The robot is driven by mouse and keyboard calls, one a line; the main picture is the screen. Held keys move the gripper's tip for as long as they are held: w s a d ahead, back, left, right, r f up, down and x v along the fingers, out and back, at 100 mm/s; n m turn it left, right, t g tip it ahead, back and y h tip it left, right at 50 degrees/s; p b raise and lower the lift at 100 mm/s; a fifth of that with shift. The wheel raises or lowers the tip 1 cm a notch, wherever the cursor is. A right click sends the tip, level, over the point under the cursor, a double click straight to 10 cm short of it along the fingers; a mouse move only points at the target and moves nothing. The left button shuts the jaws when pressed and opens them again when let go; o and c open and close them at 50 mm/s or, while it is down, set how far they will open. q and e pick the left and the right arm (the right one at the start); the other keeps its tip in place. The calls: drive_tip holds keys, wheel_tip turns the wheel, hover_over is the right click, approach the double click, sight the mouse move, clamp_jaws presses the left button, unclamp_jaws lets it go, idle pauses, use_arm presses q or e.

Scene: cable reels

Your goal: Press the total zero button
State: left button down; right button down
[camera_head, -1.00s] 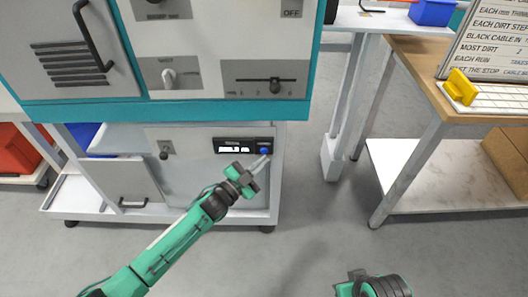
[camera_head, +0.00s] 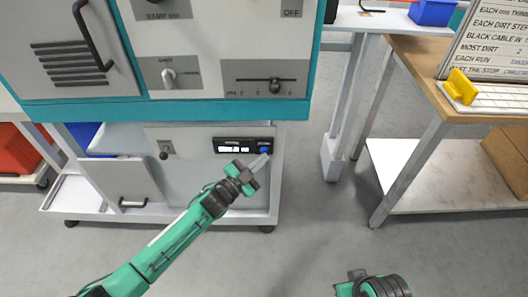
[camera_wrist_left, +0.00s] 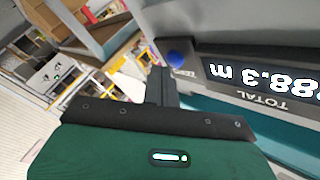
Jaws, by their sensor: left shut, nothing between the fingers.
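The blue total zero button (camera_head: 265,150) is on the right end of a black counter panel (camera_head: 232,146) on the lower front of the machine. In the wrist view the fingers (camera_wrist_left: 158,80) are just short of the button, with a visible gap. The right gripper's fingers are not visible; only a piece of that arm shows.
A teal-edged cabinet with a slider panel (camera_head: 265,78) overhangs above the counter. A dark knob (camera_head: 164,150) is to the left on the lower front.

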use_arm(q)
drive_tip(key=shift+w, duration=0.5)
idle(0.7)
drive_tip(key=shift+s, duration=0.15)
drive_tip(key=shift+s+p, duration=0.35)
drive_tip(key=shift+s, duration=0.4)
drive_tip(key=s+p, duration=0.2)
drive_tip(key=s, duration=0.3)
idle(0.3)
drive_tip(key=shift+f, duration=0.1)
idle(0.6)
